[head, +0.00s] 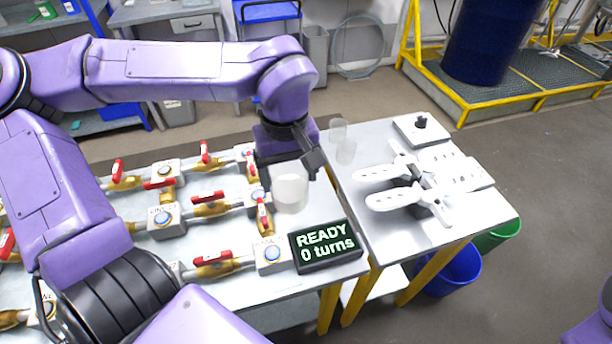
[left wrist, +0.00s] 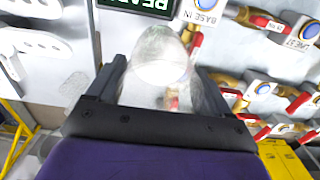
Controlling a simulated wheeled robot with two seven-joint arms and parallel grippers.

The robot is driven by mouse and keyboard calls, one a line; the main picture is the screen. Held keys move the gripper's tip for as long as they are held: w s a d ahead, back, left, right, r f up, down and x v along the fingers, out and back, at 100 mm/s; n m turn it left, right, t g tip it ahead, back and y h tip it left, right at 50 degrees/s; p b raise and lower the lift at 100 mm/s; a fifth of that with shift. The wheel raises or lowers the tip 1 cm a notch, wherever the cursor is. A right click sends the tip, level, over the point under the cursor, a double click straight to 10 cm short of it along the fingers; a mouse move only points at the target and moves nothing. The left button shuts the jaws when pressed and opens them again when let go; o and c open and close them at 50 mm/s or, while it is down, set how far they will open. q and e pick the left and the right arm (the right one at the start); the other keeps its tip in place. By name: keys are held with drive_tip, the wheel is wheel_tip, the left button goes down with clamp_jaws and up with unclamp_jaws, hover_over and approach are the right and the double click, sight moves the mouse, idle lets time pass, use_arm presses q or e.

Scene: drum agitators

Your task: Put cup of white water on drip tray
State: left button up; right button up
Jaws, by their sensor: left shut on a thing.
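My left gripper (head: 289,176) is shut on a translucent cup (head: 291,192) of whitish liquid. It holds the cup over the table near the valves, behind the READY display. In the left wrist view the cup (left wrist: 160,62) sits between the two dark fingers of the gripper (left wrist: 158,88), and a bright white surface shows inside it. I cannot pick out a drip tray with certainty. My right gripper is out of view.
A black display (head: 325,245) reads "READY 0 turns". Brass valves with red handles (head: 210,205) fill the left table.

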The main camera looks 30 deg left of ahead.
use_arm(q)
drive_tip(key=shift+w+f+p, duration=0.15)
drive_tip(key=shift+w+f, duration=1.05)
drive_tip(key=shift+f, duration=0.45)
drive_tip(key=shift+w+f+p, duration=0.2)
drive_tip(key=shift+w+f, duration=1)
drive_tip(key=shift+f, duration=0.5)
drive_tip(key=shift+w+f+p, duration=0.15)
drive_tip(key=shift+w+f, duration=1.05)
drive_tip(key=shift+f, duration=0.45)
drive_tip(key=shift+d+f, duration=0.1)
drive_tip(key=o, duration=1.1)
drive_tip(key=shift+c, duration=0.2)
